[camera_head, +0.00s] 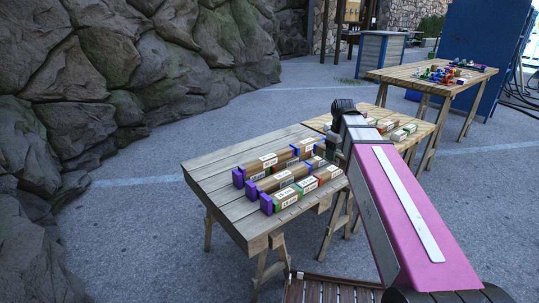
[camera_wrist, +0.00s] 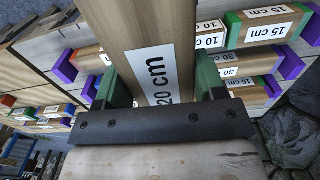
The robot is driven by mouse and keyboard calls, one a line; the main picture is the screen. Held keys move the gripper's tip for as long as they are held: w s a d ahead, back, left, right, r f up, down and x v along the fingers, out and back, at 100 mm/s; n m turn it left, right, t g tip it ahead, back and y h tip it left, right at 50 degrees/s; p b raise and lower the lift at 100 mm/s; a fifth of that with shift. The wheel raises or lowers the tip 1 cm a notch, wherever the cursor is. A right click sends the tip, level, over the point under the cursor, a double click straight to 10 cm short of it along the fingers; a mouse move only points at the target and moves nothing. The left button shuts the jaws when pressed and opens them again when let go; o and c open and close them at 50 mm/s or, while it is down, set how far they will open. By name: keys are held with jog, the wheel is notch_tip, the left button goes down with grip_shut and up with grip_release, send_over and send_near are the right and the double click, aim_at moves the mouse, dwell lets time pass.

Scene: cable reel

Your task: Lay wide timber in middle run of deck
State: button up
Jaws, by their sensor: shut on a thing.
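In the wrist view, my gripper (camera_wrist: 160,80) has its green fingers shut on a wide wooden timber (camera_wrist: 125,20) labelled 20 cm. The timber appears crosswise to the runs and hides part of them. The deck (camera_head: 213,176) is a plank-topped table in the head view. Three runs of labelled timbers lie on it, with purple end blocks; the middle run (camera_head: 280,180) is between the other two. In the wrist view, timbers labelled 30 and 15 cm (camera_wrist: 248,82) show beside the right finger. In the head view I cannot make out the fingers or the held timber.
A second wooden table (camera_head: 422,132) with loose labelled pieces stands behind the deck, partly hidden by my pink arm. A farther table (camera_head: 400,74) holds small coloured items. A rock wall (camera_head: 130,70) rises at left; open asphalt (camera_head: 150,225) lies between it and the deck.

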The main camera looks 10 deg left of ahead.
jog(key=s+a+f+n, duration=0.2)
jog(key=a+n, duration=1.6)
jog(key=a, duration=0.6)
jog(key=shift+w+a+f, duration=0.1)
jog(key=shift+f, duration=1.9)
jog(key=shift+a+f, duration=0.1)
jog(key=shift+f, duration=1.9)
jog(key=shift+f, duration=0.25)
jog(key=o, duration=1.1)
notch_tip(320, 180, up, 11)
jog(key=shift+f, duration=0.15)
